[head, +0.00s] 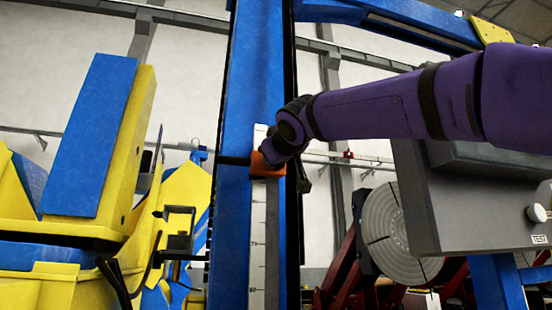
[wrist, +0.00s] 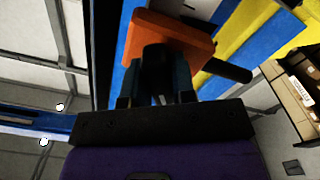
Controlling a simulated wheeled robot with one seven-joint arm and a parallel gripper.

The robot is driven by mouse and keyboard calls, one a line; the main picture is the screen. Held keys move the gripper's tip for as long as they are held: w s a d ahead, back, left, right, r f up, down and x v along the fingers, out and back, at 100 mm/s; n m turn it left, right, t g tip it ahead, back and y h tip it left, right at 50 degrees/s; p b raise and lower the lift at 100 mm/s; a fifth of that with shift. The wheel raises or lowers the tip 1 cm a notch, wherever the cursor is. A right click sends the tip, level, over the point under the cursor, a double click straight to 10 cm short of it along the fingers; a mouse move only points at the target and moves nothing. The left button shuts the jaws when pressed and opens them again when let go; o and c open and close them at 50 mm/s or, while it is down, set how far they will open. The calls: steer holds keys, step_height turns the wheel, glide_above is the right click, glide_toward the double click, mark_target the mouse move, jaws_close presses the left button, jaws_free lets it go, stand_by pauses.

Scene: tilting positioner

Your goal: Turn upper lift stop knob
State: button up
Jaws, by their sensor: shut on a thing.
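The upper lift stop is an orange block on the blue column, seen in the head view (head: 262,164) beside a white scale strip (head: 259,215). In the wrist view the orange block (wrist: 188,33) fills the top middle. A dark knob (wrist: 157,58) stands out from its face. My gripper (wrist: 157,92) is shut on the knob, one finger on each side of it. In the head view my gripper (head: 272,154) is against the block, and the knob is hidden behind it.
The blue column (head: 258,70) rises through the head view. A grey box marked TEST (head: 440,205) stands below my purple arm at the right. A round grey disc plate (head: 395,235) is behind it. Yellow and blue machinery (head: 95,140) fills the left.

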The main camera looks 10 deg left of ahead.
steer(key=n, duration=1.1)
steer(key=shift+n, duration=0.5)
steer(key=o, duration=0.9)
steer(key=shift+c, duration=0.2)
steer(key=v, duration=1)
steer(key=shift+s+d, duration=0.25)
steer(key=shift+s, duration=0.1)
